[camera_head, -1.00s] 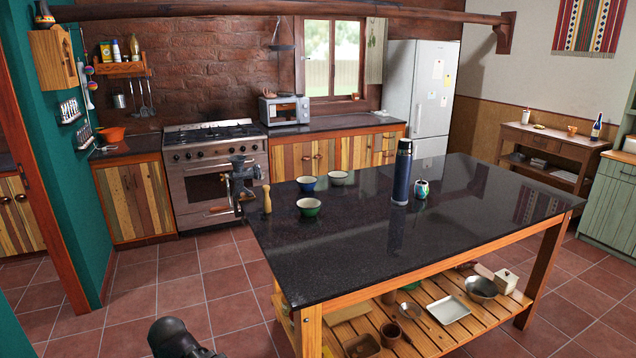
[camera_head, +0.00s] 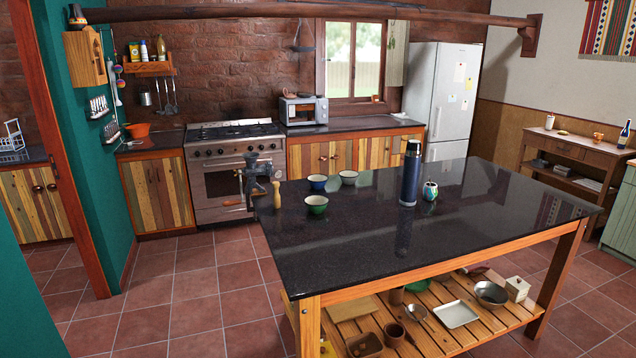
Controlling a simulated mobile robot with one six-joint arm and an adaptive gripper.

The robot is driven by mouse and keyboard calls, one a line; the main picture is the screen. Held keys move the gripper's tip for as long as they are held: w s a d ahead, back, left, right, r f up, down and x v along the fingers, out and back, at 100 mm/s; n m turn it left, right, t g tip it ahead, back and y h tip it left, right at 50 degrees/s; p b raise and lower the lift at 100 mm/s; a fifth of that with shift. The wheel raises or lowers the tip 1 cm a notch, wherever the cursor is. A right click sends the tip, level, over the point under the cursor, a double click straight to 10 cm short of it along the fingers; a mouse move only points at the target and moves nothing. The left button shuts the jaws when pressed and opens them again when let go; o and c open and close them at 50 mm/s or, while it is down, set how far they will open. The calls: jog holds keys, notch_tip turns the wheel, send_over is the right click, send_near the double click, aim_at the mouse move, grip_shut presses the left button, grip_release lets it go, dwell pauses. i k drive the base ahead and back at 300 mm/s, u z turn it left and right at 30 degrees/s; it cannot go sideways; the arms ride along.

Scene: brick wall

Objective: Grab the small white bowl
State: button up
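Three small bowls stand near the far left end of the dark island counter (camera_head: 335,255). The rearmost bowl (camera_head: 348,178) has a white inside and a pale, shaded outside; it looks the whitest. A blue bowl (camera_head: 318,184) stands just left of it. A green bowl (camera_head: 317,206) stands nearer to me. All three are upright and apart from one another. My gripper is not in view.
A tall dark blue flask (camera_head: 410,172) and a patterned cup (camera_head: 430,191) stand right of the bowls. A metal grinder (camera_head: 257,176) and a wooden pestle (camera_head: 277,194) are at the left edge. The counter's front is clear, with open tiled floor at left.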

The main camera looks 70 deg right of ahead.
aim_at(349, 178)
jog(key=u, duration=0.65)
jog(key=k, duration=1.7)
jog(key=u, duration=1.05)
jog(key=k, duration=0.2)
jog(key=z, duration=3.05)
